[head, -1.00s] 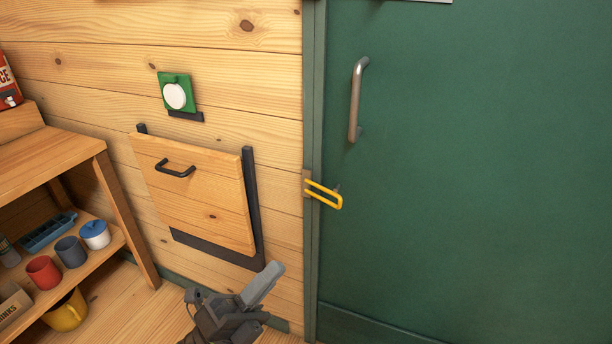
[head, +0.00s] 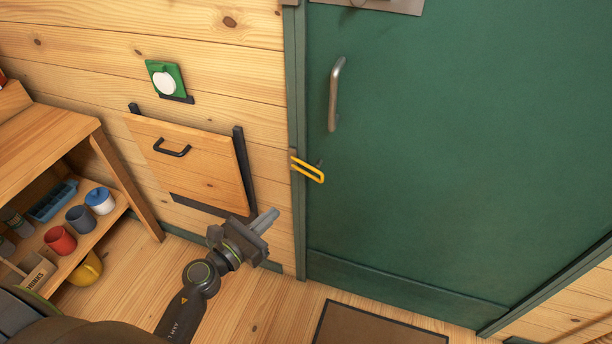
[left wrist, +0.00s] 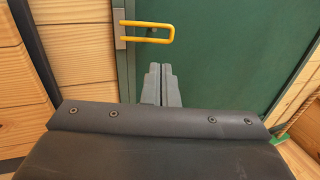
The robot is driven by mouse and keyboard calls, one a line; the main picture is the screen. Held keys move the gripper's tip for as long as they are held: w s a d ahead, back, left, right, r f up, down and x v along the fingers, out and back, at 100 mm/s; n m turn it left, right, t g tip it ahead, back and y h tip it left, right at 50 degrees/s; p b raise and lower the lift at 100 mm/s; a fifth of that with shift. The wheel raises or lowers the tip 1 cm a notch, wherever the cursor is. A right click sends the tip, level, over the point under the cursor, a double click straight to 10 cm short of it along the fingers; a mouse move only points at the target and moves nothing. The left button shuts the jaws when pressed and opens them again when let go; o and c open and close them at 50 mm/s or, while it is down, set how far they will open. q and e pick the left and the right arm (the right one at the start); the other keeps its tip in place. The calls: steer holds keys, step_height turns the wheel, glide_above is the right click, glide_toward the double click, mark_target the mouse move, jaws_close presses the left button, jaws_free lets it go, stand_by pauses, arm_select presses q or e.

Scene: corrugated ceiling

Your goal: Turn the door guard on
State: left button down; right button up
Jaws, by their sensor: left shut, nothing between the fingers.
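The door guard is a yellow U-shaped bar (head: 308,169) at the left edge of the green door (head: 420,150). Its mount sits on the door frame and the bar reaches over the door, near a small dark knob (head: 319,163). In the left wrist view the yellow bar (left wrist: 150,32) lies beyond the fingertips, with its mount on the left. My left gripper (head: 268,219) is shut and empty, below and left of the bar and apart from it. Its closed fingers also show in the left wrist view (left wrist: 160,72). My right gripper is not in view.
A grey vertical handle (head: 335,94) is on the door above the guard. A wooden wall panel (head: 190,160) with a black handle is left of the frame. A shelf (head: 60,135) with cups stands at far left. A brown mat (head: 370,326) lies on the floor.

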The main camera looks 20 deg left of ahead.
mark_target(316, 177)
arm_select(q)
steer(key=p+x, duration=0.1)
steer(key=x, duration=1.2)
steer(key=shift+w+d, duration=0.15)
steer(key=shift+w, duration=0.2)
steer(key=shift+w+d, duration=0.8)
steer(key=shift+w, duration=0.15)
steer(key=shift+a, duration=0.1)
